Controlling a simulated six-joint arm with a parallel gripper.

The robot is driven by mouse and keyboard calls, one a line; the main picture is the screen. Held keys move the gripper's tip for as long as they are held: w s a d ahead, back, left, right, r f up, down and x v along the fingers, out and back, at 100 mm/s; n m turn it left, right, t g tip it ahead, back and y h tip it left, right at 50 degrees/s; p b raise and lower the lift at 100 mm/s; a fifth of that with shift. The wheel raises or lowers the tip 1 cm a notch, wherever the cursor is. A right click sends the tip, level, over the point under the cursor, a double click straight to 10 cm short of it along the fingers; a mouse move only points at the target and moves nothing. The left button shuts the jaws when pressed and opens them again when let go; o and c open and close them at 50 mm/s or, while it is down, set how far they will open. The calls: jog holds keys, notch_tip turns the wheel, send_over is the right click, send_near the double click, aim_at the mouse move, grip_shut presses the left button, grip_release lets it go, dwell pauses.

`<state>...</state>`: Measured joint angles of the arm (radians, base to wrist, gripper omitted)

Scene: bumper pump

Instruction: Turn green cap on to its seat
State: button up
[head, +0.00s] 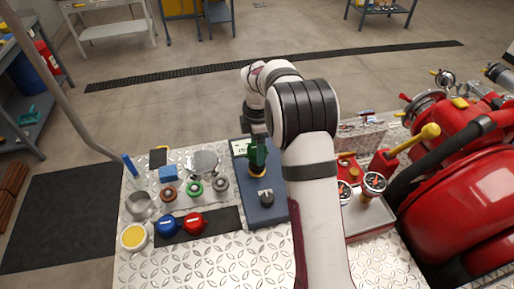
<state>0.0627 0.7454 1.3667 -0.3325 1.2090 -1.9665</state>
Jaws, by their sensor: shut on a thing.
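The green cap (257,153) is near the top of the blue-grey board (267,216) in the head view, partly hidden by my gripper. A yellow-brass ring (257,171) shows just below it, which looks like its seat. I cannot tell whether the cap and the ring touch or how far the cap is turned. My gripper (256,142) comes down from above and is shut on the green cap. Its fingertips are small and dark here, and my arm covers the area to the right.
A blue cap (167,224) and a red cap (194,222) lie on a dark mat (224,220) to the left. Several rings, a blue block (168,173) and a yellow-filled cup (134,237) stand nearby. A dark fitting (265,197) stands lower on the board. Gauges (374,184) and red pump parts (455,185) crowd the right.

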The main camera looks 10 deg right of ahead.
jog(key=shift+f, duration=1.6)
dwell(1.5)
jog(key=m, duration=0.5)
jog(key=m, duration=0.3)
jog(key=shift+m, duration=1.2)
